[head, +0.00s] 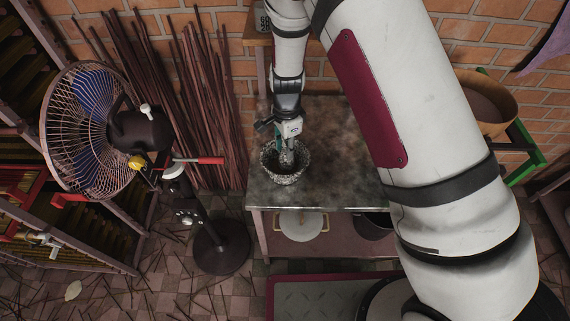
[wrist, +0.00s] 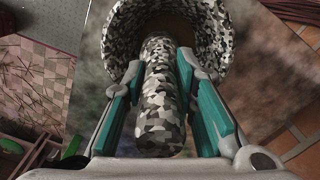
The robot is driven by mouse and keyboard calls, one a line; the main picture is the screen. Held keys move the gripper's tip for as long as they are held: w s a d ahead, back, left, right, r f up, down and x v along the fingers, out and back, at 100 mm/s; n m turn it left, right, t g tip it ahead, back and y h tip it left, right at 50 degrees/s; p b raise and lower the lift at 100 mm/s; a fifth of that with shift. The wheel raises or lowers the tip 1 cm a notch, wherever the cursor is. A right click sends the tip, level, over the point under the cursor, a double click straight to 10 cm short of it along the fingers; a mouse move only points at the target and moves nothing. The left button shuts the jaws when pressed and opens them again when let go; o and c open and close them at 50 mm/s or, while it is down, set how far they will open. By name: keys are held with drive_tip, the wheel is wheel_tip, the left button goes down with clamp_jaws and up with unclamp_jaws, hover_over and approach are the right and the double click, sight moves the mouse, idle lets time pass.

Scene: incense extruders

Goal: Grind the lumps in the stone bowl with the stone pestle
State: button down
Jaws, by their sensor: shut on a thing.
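The stone bowl (head: 286,177) stands on the dark metal table near its left front edge. It has a grey, black and white speckled pattern, and it also shows at the top of the wrist view (wrist: 119,30). My gripper (head: 287,146) is above the bowl, pointing down. In the wrist view its teal-padded fingers (wrist: 160,85) are shut around the stone pestle (wrist: 160,110), which has the same speckled pattern. The pestle's far end reaches to or into the bowl's mouth. The lumps are not clearly visible; the bowl's inside looks dark brown.
The table (head: 335,190) is bare right of the bowl. A standing fan (head: 90,130) is at the left, with a red-handled tool (head: 205,160) beside it. Long thin sticks (head: 200,90) lean on the brick wall behind. A white lidded pot (head: 300,222) sits under the table.

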drive_tip(key=shift+w+a+r+p, duration=0.15)
drive_tip(key=shift+r+p, duration=0.1)
drive_tip(key=shift+r, duration=1.05)
drive_tip(key=shift+w+r+p, duration=0.1)
drive_tip(key=shift+r+p, duration=0.1)
drive_tip(key=shift+r, duration=1.15)
drive_tip(key=shift+w+a+r+p, duration=0.15)
drive_tip(key=shift+r+p, duration=0.1)
drive_tip(key=shift+r, duration=1.05)
